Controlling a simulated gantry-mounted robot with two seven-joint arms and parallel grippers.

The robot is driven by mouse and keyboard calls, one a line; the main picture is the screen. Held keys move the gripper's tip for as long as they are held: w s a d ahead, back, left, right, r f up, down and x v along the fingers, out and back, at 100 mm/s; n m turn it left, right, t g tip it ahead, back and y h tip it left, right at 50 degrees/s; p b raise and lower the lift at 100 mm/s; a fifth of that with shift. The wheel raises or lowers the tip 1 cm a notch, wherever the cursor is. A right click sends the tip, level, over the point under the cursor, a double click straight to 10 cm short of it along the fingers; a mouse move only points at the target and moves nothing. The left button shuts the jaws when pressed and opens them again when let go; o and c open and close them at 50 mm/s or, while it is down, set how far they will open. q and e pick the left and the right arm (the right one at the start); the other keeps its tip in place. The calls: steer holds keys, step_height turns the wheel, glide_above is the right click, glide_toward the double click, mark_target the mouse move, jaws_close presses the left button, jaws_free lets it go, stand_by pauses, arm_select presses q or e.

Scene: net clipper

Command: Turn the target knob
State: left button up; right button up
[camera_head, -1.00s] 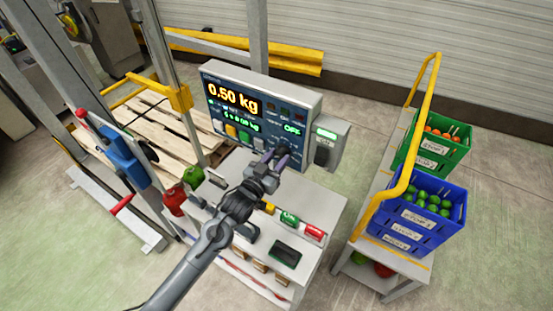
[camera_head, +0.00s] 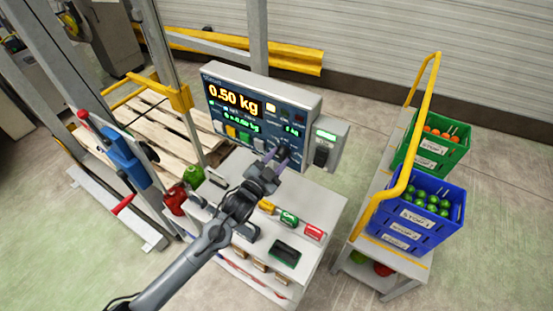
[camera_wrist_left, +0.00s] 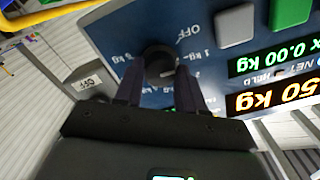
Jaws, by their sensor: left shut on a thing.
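The target knob (camera_wrist_left: 158,62) is a dark round knob on the blue front panel of the weighing console (camera_head: 268,92). Printed marks around it include OFF, 1 kg and 2 kg. My left gripper (camera_wrist_left: 160,75) has its two fingers on either side of the knob and is shut on it. In the head view my left gripper (camera_head: 272,160) reaches the lower right of the panel and mostly hides the knob. The main display reads 0.50 kg, and a small green display at the right of the panel reads what looks like 1 kg or 6 kg. My right gripper is not in view.
A grey box (camera_head: 325,145) with a green label is fixed at the console's right side. Colored blocks (camera_head: 288,218) and a dark pad (camera_head: 286,254) lie on the white bench below. A blue crate (camera_head: 415,215) and a green crate (camera_head: 436,140) stand at right behind a yellow rail (camera_head: 408,150).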

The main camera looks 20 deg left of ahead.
arm_select(q)
steer(key=shift+m, duration=0.6)
steer(key=o, duration=1)
steer(key=shift+o, duration=0.2)
steer(key=shift+s, duration=0.15)
steer(key=shift+s+a, duration=0.1)
steer(key=shift+s, duration=0.15)
steer(key=s+a+b, duration=0.1)
steer(key=s, duration=0.9)
steer(key=shift+a+b, duration=0.4)
